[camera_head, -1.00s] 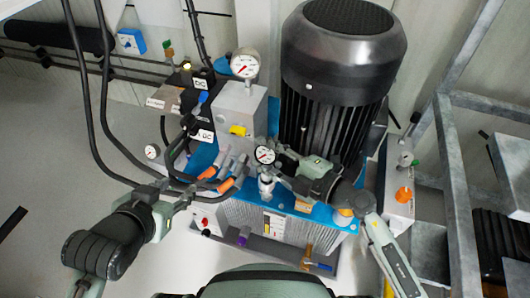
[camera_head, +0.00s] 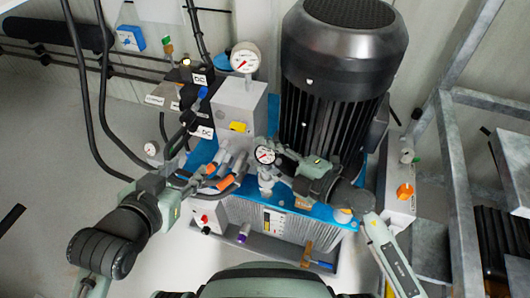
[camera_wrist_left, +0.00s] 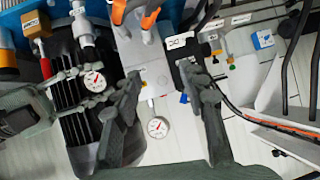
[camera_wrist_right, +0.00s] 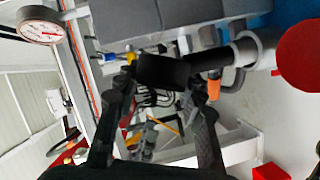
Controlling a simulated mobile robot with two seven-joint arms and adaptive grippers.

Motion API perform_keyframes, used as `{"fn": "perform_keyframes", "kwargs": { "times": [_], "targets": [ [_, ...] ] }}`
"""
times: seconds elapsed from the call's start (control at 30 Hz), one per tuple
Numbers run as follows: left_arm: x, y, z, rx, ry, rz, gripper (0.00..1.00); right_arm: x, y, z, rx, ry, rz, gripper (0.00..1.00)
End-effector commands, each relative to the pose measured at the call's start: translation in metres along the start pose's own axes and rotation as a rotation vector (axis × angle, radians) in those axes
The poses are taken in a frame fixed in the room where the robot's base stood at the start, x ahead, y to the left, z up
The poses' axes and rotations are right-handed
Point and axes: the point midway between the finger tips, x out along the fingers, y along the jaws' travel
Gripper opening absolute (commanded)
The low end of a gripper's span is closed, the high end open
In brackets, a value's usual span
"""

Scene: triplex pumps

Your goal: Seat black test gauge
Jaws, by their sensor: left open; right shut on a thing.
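The black-rimmed test gauge (camera_head: 264,155) has a white dial and stands roughly upright just above a silver fitting (camera_head: 266,182) on the pump unit. My right gripper (camera_head: 281,152) is shut on it from the right. In the right wrist view a black body (camera_wrist_right: 165,72), apparently the gauge, sits between the fingertips. The gauge also shows in the left wrist view (camera_wrist_left: 95,82). I cannot tell whether its stem is in the fitting. My left gripper (camera_head: 192,182) is open and empty, near the orange-marked hoses at the left of the pump.
A larger gauge (camera_head: 244,57) stands on the grey block (camera_head: 238,108) behind. A big black motor (camera_head: 335,75) rises behind my right gripper. Black hoses hang at the left. A metal frame (camera_head: 455,160) stands at the right.

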Motion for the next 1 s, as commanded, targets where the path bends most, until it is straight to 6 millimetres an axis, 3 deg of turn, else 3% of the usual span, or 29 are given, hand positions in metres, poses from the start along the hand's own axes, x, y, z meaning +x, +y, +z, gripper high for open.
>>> {"fn": "perform_keyframes", "kwargs": {
  "times": [1.0],
  "targets": [
    [0.0, 0.017, -0.036, -0.012, 0.168, 0.037, 0.42, 0.002, -0.011, 0.005, -0.001, 0.001, 0.002, 0.0]
  ]
}}
